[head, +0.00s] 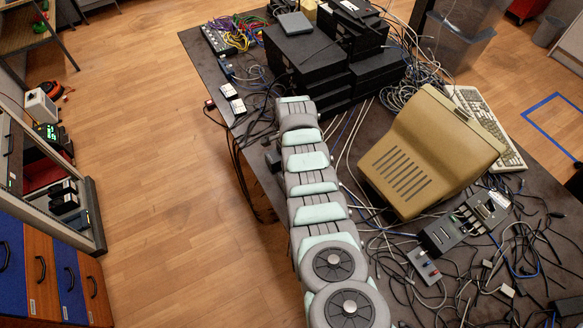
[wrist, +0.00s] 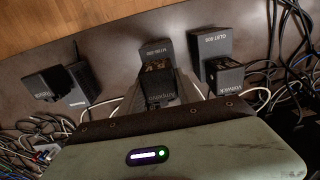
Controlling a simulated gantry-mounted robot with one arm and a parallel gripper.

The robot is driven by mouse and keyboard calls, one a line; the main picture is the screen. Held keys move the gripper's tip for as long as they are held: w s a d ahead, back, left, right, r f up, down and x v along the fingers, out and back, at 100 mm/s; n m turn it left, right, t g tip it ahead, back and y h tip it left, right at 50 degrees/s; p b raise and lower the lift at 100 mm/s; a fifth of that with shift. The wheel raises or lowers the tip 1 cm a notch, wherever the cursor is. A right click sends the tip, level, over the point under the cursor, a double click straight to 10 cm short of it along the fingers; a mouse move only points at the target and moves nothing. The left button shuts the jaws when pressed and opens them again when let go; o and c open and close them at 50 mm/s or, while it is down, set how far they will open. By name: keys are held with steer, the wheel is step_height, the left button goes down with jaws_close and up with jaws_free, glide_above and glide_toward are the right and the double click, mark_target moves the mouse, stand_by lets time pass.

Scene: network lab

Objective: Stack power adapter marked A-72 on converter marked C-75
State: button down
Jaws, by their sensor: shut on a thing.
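In the wrist view, my gripper (wrist: 158,82) is shut on a small black power adapter (wrist: 160,91), its fingers on either side. The adapter's pale lettering is too small to read for certain. A dark block (wrist: 156,47) with a label lies just beyond the held adapter, partly hidden by it. Whether the two touch, I cannot tell. Another labelled dark block (wrist: 215,42) lies to the right, with a black adapter (wrist: 225,77) in front of it. I cannot make out A-72 or C-75 on any of them. In the head view my arm hides the gripper.
In the wrist view, a black adapter (wrist: 46,85) and a dark block (wrist: 82,90) lie at left, with cables at both sides. In the head view, stacked black boxes (head: 305,50), a beige monitor (head: 430,150) and a keyboard (head: 487,125) crowd the dark table (head: 215,65).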

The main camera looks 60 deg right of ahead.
steer(key=shift+f+b, duration=0.4)
steer(key=shift+f, duration=0.9)
steer(key=shift+f, duration=0.25)
steer(key=c, duration=0.8)
jaws_free()
steer(key=shift+r, duration=0.1)
steer(key=shift+c, duration=0.2)
steer(key=shift+w+d+r, duration=0.1)
steer(key=shift+r, duration=0.6)
step_height(320, 180, up, 11)
steer(key=shift+p, duration=0.55)
